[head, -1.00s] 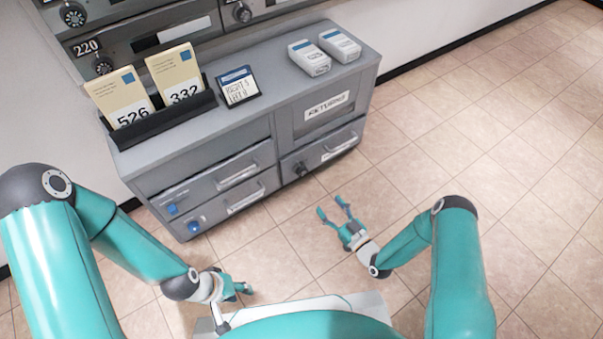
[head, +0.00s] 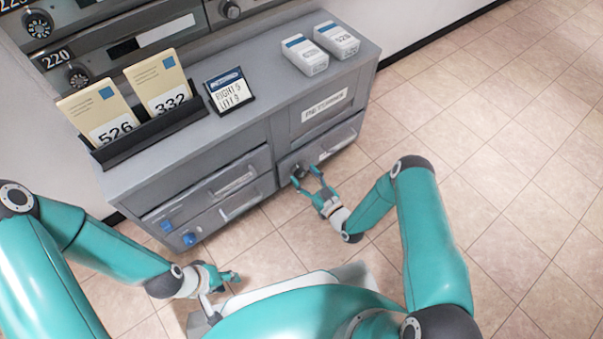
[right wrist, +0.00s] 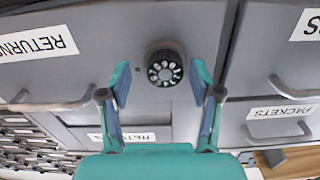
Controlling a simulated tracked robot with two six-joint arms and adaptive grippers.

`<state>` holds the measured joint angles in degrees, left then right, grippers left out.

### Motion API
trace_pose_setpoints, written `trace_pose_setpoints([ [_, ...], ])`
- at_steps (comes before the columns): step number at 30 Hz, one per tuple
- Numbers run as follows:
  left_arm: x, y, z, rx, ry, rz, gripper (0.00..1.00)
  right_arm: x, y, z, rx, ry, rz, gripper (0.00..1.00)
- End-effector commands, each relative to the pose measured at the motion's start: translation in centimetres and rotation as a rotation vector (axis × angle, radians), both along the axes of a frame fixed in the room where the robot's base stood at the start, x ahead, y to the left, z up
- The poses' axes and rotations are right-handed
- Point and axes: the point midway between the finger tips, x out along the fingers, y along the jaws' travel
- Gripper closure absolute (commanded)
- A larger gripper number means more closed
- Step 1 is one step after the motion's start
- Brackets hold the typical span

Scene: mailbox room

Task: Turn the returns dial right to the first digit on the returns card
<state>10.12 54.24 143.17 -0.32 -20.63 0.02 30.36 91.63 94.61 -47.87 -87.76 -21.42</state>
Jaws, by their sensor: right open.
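The returns dial (head: 298,172) is a dark round knob with white digits on the front of the lower right drawer. In the right wrist view the dial (right wrist: 165,68) sits between my two spread fingertips, with gaps on both sides. My right gripper (head: 308,174) is open, empty and close in front of the dial, partly covering it. The returns card (head: 230,92) stands on the cabinet top; its handwriting reads like "RIGHT 5" above a "LEFT" line, with digits small and uncertain. My left gripper (head: 230,277) is low at the left, away from the cabinet.
A black rack (head: 150,138) holds envelopes marked 526 (head: 100,115) and 332 (head: 160,85). Two white boxes (head: 305,57) (head: 337,40) stand on the cabinet top. The floor (head: 490,130) at right is clear.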

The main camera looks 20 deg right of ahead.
Motion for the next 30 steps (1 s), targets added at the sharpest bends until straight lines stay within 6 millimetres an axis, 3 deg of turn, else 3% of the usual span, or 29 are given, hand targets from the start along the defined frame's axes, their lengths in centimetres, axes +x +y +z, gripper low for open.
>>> trace_pose_setpoints([
  [5, 0.0, 0.0, 0.0, 0.000, 0.000, 0.000, 0.60, 0.2, 0.6, 0.0, -0.001, -0.001, 0.012, 0.38],
  [15, 0.0, 0.0, 0.0, 0.000, 0.000, 0.000, 0.60, 0.3, 0.9, 0.0, -0.001, -0.001, 0.017, 0.95],
  [16, 0.0, 0.0, 0.0, 0.000, -0.001, 0.001, 0.60, 0.4, -0.2, 0.0, -0.002, -0.002, 0.013, 0.96],
  [30, 0.0, 0.0, 0.4, 0.000, 0.000, 0.000, 0.60, 0.4, 0.6, 0.1, -0.119, -0.042, 0.009, 0.96],
])
